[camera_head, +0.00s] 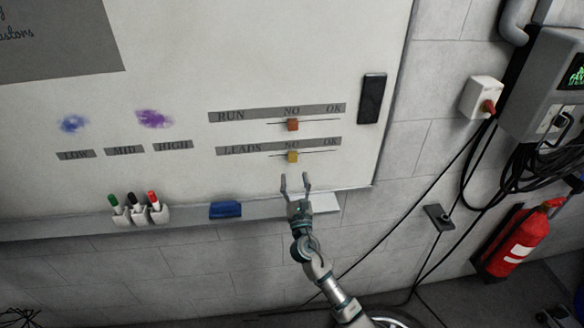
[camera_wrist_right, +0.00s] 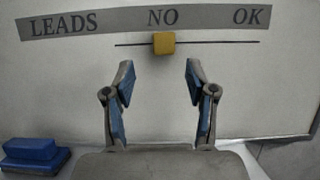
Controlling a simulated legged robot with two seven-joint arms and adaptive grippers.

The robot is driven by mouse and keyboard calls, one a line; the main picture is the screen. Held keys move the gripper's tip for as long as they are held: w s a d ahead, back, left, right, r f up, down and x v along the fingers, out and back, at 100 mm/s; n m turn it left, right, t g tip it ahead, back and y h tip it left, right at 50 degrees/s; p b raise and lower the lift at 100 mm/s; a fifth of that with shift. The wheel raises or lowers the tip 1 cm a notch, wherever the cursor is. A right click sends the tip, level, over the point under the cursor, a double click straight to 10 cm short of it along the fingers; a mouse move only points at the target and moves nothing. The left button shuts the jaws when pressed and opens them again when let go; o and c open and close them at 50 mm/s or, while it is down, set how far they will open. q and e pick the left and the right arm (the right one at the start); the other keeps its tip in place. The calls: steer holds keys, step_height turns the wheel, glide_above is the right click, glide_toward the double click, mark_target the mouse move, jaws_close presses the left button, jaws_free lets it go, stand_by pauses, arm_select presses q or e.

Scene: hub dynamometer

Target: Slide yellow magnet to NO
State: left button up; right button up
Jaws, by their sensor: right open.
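The yellow magnet (camera_head: 293,156) sits on the thin line under the LEADS strip (camera_head: 240,150) on the whiteboard, just below the word NO. In the right wrist view the yellow magnet (camera_wrist_right: 164,43) also lies under NO, with OK further right along the line. My right gripper (camera_head: 295,176) is open and empty, just below the magnet and apart from it. In the right wrist view its two fingers (camera_wrist_right: 159,75) stand on either side below the magnet. My left gripper is not in view.
An orange-red magnet (camera_head: 293,125) sits on the RUN line above. The board's ledge (camera_head: 80,224) holds a blue eraser (camera_head: 225,210) and several markers. A black device (camera_head: 371,98) is at the board's right edge. The area right of the yellow magnet along its line is clear.

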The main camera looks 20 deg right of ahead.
steer(key=shift+a+v, duration=0.15)
steer(key=shift+v, duration=1.25)
steer(key=shift+a+v, duration=0.1)
steer(key=shift+v, duration=1.3)
steer(key=shift+w+d, duration=0.1)
